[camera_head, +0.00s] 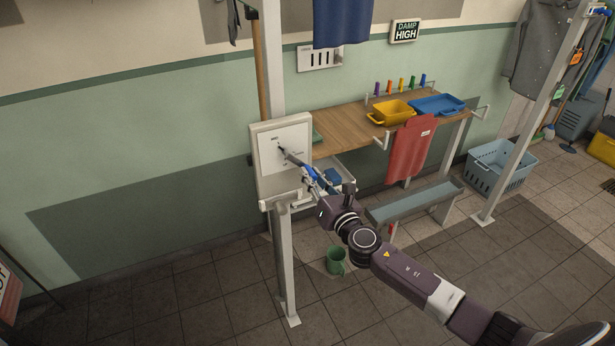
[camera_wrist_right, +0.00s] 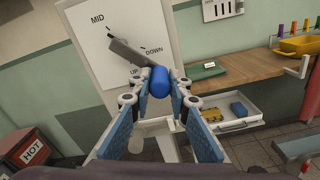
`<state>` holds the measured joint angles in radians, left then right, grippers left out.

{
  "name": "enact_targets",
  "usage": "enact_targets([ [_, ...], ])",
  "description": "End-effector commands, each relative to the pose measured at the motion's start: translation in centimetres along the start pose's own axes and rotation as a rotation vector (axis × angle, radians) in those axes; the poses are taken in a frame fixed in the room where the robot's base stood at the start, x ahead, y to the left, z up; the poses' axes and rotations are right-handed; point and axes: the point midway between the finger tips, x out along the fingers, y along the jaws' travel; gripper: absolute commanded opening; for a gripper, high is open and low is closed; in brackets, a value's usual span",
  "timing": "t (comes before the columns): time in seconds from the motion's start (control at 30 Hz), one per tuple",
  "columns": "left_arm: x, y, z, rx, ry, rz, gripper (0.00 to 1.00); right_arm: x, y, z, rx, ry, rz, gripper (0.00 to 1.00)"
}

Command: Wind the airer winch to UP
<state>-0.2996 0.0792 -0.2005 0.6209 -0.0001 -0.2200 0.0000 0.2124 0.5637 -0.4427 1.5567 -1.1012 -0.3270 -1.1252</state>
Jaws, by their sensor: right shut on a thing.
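The airer winch is a white plate (camera_head: 268,146) on a post, marked MID, DOWN and UP; the plate also shows in the right wrist view (camera_wrist_right: 94,50). Its grey crank arm (camera_wrist_right: 130,52) slants down to the right, its outer end near the UP and DOWN marks. A blue crank knob (camera_wrist_right: 160,82) is at that end. My right gripper (camera_head: 311,173) is shut on the knob, with its fingers on either side of it in the right wrist view (camera_wrist_right: 161,88). My left gripper is in neither view.
A wooden bench (camera_head: 340,127) with yellow (camera_head: 393,112) and blue (camera_head: 437,104) trays stands right of the winch. A red cloth (camera_head: 410,150) hangs in front.

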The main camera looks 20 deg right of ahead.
Motion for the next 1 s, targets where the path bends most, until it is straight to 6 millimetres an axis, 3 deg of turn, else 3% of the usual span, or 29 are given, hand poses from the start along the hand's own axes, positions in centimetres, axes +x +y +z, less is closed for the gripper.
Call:
enact_targets([
  [0.73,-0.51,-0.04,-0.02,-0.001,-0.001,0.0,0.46,0.12,-0.6,1.0,-0.086,-0.008,-0.008,0.0],
  [0.77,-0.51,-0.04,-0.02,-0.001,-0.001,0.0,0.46,0.13,-0.6,1.01,-0.085,-0.008,-0.008,0.2],
  [0.8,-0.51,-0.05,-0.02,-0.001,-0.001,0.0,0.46,0.13,-0.6,1.02,-0.085,-0.008,-0.008,0.24],
  [0.9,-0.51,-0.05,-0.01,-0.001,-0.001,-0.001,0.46,0.11,-0.51,0.95,-0.085,-0.007,-0.006,0.34],
  [1.0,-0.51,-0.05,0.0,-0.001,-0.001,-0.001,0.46,0.09,-0.42,0.85,-0.084,-0.005,-0.004,0.34],
])
